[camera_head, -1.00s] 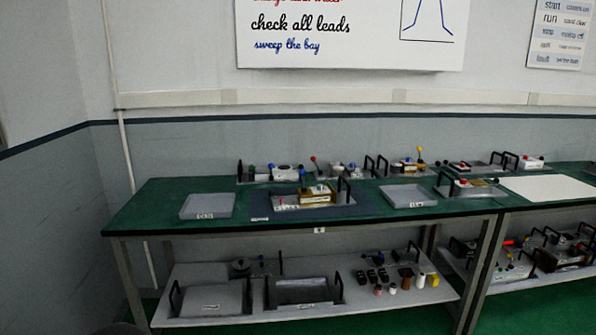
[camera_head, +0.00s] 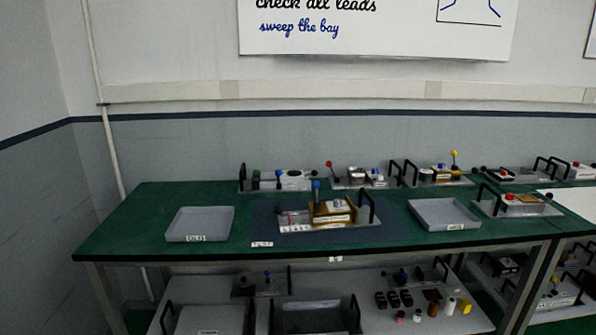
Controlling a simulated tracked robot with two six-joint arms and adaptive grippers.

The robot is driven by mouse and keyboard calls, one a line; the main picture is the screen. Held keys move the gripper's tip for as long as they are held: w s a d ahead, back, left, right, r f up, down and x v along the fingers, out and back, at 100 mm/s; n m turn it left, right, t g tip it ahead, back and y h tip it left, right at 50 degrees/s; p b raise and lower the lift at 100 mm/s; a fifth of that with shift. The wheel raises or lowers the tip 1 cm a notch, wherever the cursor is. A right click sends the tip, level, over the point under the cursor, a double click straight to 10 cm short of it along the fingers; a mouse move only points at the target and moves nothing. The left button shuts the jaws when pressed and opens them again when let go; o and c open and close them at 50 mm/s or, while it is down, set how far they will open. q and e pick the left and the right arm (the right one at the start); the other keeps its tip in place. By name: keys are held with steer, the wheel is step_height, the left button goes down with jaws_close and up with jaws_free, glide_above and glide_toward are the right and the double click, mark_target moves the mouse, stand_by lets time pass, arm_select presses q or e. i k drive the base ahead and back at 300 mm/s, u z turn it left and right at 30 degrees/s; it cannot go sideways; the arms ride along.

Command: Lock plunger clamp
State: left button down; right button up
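A grey fixture plate (camera_head: 362,226) with black handles sits on the dark mat (camera_head: 262,226) in the middle of the green bench. On it stands a brass-coloured block (camera_head: 332,213) with a white label. A blue-knobbed lever (camera_head: 316,189) stands upright at the block's back left. A small part with a red tip (camera_head: 287,218) is at the plate's left. Which of these is the plunger clamp, and whether it is locked, is too small to tell. Neither of my grippers is in view.
Grey trays stand left (camera_head: 200,223) and right (camera_head: 444,213) of the mat. Several other fixtures with handles line the bench's back, one (camera_head: 358,178) with a red knob. A lower shelf holds bins (camera_head: 316,318) and small parts. Green bench top (camera_head: 140,228) is clear at far left.

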mark_target(315, 184)
steer(key=z, duration=0.25)
steer(key=i, duration=1)
steer(key=z, duration=0.7)
